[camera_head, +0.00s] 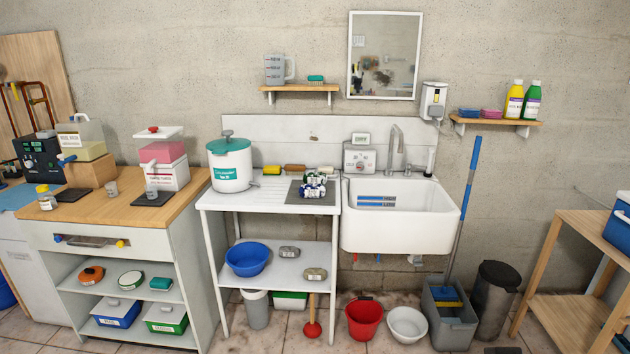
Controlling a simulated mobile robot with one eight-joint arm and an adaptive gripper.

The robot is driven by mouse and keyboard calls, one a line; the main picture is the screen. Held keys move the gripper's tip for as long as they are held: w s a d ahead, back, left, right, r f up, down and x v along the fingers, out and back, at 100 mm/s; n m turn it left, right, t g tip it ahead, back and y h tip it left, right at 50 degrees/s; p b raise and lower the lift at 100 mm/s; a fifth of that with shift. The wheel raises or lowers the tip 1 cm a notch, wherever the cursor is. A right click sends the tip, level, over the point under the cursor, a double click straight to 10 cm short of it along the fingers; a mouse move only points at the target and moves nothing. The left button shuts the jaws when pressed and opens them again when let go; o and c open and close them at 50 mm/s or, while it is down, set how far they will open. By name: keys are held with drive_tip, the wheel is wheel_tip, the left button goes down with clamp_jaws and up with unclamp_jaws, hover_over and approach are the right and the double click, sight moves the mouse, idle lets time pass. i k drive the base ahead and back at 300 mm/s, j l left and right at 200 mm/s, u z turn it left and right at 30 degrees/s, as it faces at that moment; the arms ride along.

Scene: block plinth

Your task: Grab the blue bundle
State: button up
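On a dark mat (328,198) on the white table, left of the sink, lies a small bundle with blue and white parts (313,191). A similar bundle with green and white parts (315,178) lies just behind it, close or touching; small details are hard to tell. A flat blue stack (469,112) also sits on the right wall shelf, beside a pink stack (490,113); I cannot tell whether it is a bundle. My gripper is not in view.
A white pot with a teal lid (230,168) stands left of the mat. Yellow and brown brushes (294,168) lie behind it. The sink (400,228) adjoins on the right. Red (364,320) and white (407,325) containers stand on the floor below. The table's front left is clear.

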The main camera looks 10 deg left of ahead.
sight(314, 190)
drive_tip(key=i+l, duration=0.1)
drive_tip(key=i, duration=0.4)
drive_tip(key=i+u, duration=0.1)
drive_tip(key=i, duration=0.35)
drive_tip(key=i+l, duration=0.2)
drive_tip(key=i, duration=0.3)
drive_tip(key=i+l+u, duration=0.1)
drive_tip(key=i, duration=0.35)
drive_tip(key=i+l, duration=0.2)
drive_tip(key=i, duration=0.3)
